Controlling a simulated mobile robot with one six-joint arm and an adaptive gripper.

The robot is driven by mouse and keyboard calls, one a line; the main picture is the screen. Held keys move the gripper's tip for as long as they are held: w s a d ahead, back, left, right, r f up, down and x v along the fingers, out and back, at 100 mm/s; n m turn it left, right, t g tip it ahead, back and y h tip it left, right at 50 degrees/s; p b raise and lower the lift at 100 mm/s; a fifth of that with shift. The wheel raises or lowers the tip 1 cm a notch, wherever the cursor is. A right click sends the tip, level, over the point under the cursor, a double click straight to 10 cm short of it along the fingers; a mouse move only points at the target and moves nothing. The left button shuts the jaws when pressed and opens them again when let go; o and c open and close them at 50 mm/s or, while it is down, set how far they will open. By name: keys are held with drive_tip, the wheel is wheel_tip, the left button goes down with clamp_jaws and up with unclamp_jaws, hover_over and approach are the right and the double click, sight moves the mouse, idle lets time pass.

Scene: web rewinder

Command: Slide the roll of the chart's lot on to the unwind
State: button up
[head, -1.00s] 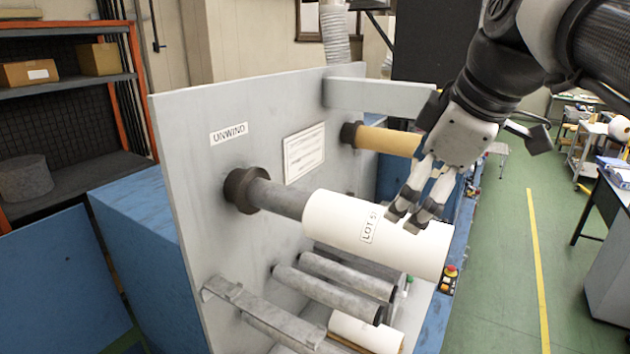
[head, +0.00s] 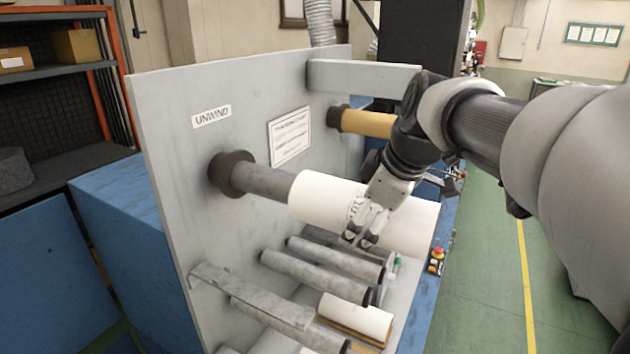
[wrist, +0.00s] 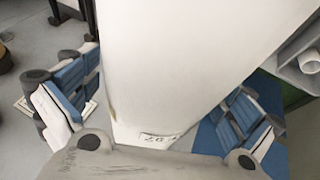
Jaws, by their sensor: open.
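A white roll (head: 318,200) is on the grey unwind shaft (head: 265,182), with bare shaft between it and the dark collar (head: 230,173) at the panel. Its lot label is mostly hidden by my gripper in the head view; a small label (wrist: 160,138) shows in the wrist view, not surely readable. My gripper (head: 359,238) is open at the roll's front side, over the label. In the wrist view the roll (wrist: 200,60) lies between the spread fingers; contact cannot be told. The UNWIND sign (head: 212,117) and a printed chart (head: 290,135) are on the panel; the chart text is illegible.
Behind is a tan core (head: 368,123) on a second shaft. Below the roll are grey rollers (head: 315,278), a metal bar (head: 250,296) and another white roll (head: 356,318). A red stop button (head: 438,253) is at right. The green floor (head: 480,290) is clear.

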drive_tip(key=shift+c, duration=0.2)
drive_tip(key=c, duration=1.6)
